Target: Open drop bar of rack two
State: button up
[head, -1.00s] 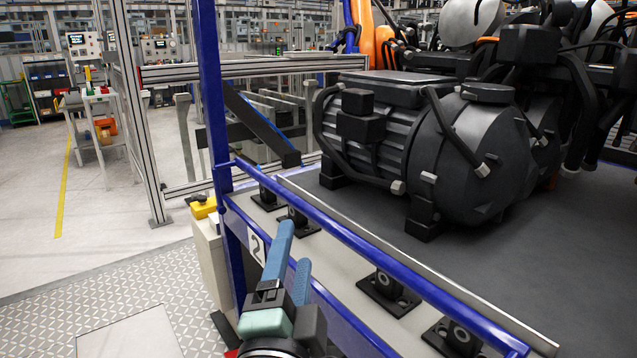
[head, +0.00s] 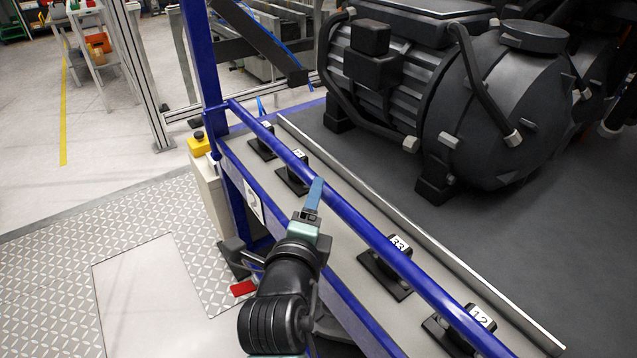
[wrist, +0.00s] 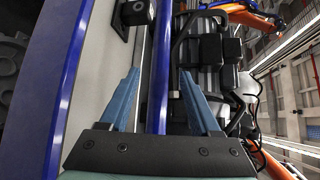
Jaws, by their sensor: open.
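The drop bar is a straight blue bar (head: 370,235) along the front of the rack, running from a blue upright post (head: 203,75) toward the lower right. My gripper (head: 314,190) is at the bar's front side with its blue fingertips at the bar in the head view. In the wrist view, my gripper (wrist: 160,74) is open, and the bar (wrist: 160,45) runs between the two fingers. Whether a finger touches the bar I cannot tell. A white number plate (head: 253,200) is on the rack's front below the bar; its number is hard to read now.
A large dark motor unit (head: 500,105) stands on the rack behind the bar. Several black mounts (head: 385,275) sit on the grey ledge under the bar, some with numbered labels. A yellow switch box (head: 198,146) is left of the post.

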jog(key=shift+x, duration=3)
grip_shut()
